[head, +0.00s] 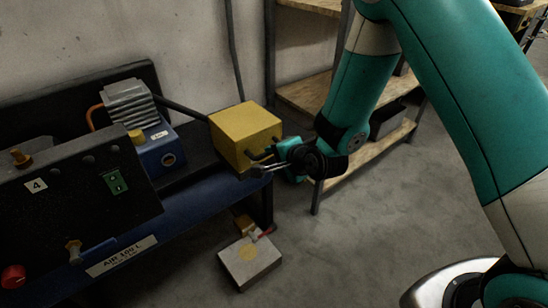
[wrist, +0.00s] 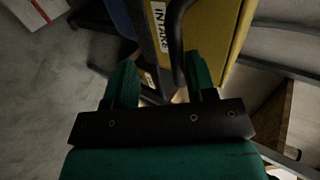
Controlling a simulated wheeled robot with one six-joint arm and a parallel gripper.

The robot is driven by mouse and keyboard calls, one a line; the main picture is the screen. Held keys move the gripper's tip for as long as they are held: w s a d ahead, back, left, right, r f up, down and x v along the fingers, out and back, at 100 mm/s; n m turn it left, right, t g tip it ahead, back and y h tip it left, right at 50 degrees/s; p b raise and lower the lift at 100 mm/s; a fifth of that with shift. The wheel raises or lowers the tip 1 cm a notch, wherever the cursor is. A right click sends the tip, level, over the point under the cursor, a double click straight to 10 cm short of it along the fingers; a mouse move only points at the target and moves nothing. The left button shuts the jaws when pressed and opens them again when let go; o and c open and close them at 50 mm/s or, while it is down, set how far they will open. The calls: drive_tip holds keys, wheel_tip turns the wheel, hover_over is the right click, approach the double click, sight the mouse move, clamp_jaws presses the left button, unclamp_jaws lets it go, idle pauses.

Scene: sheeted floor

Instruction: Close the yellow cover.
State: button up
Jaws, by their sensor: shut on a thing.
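The yellow cover (head: 246,128) is a box-like piece beside the blue unit (head: 168,150) with the grey finned top, at the right end of the bench. It stands apart from that unit, which is exposed. A black handle (wrist: 176,45) is on the cover's near face, by a label reading "INTAKE". My gripper (head: 258,168) is at the cover's lower right in the head view. In the wrist view my gripper (wrist: 160,78) has its green fingers on either side of the handle and is shut on it. The exact finger contact is dark.
A pale box (head: 250,262) with a red-handled part lies on the floor below. Wooden shelving (head: 310,95) stands behind my arm.

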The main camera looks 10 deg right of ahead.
drive_tip(key=v, duration=0.6)
drive_tip(key=shift+s+r, duration=0.1)
drive_tip(key=shift+r, duration=0.05)
drive_tip(key=s+r+n+g+p, duration=0.2)
drive_tip(key=s+r+n+g, duration=0.8)
drive_tip(key=s+r+n, duration=1.2)
wheel_tip(320, 180, up, 16)
drive_tip(key=s+m+p, duration=0.1)
drive_tip(key=m+p, duration=0.1)
drive_tip(key=p, duration=1.6)
drive_tip(key=shift+s+a+h, duration=0.15)
drive_tip(key=shift+s+h, duration=0.1)
drive_tip(key=shift+h, duration=0.05)
